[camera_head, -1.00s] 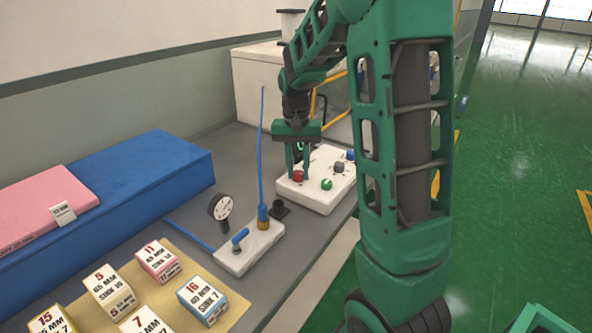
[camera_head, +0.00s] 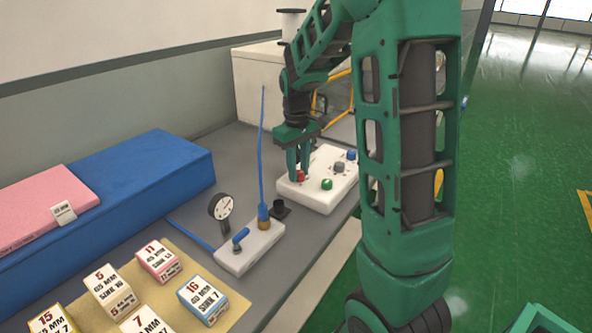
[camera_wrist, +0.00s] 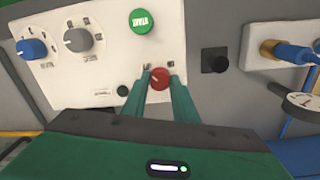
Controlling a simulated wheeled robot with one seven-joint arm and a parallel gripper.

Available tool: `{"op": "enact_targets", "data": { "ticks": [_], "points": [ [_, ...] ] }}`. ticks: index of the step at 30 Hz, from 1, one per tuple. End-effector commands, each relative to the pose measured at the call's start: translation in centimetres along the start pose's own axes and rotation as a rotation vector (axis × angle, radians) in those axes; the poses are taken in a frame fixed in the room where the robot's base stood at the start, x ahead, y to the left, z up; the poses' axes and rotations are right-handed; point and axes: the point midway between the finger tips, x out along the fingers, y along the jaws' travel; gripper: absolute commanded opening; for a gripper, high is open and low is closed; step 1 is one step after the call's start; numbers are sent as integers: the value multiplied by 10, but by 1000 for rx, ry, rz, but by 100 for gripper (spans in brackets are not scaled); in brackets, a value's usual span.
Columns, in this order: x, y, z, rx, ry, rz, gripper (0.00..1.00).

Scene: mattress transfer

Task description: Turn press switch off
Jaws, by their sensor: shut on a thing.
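The white control box (camera_head: 318,201) lies on the grey table. The red knob (camera_head: 300,176) is near its left end, and it shows in the wrist view (camera_wrist: 159,78) between my fingertips. My gripper (camera_head: 299,176) reaches down to it from above. In the wrist view my gripper (camera_wrist: 160,84) has its two green fingers closed on either side of the red knob. The small marks beside the knob are too small to read. A green START button (camera_wrist: 141,21) and a grey dial (camera_wrist: 77,40) are on the same box.
A blue dial (camera_wrist: 32,48) is also on the box. A gauge (camera_head: 221,207) and a white valve block (camera_head: 250,247) with a blue hose stand close on the left. Numbered blocks (camera_head: 203,300) and a blue mattress (camera_head: 140,180) lie further left.

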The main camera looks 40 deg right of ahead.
Motion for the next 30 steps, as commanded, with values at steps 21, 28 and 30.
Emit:
{"op": "enact_targets", "data": {
  "ticks": [21, 28, 30],
  "points": [
    [-2, 2, -2, -88, 10, 4, 3],
    [-1, 1, -1, -88, 8, 2, 44],
    [-1, 1, -1, -88, 7, 2, 44]
  ]
}}
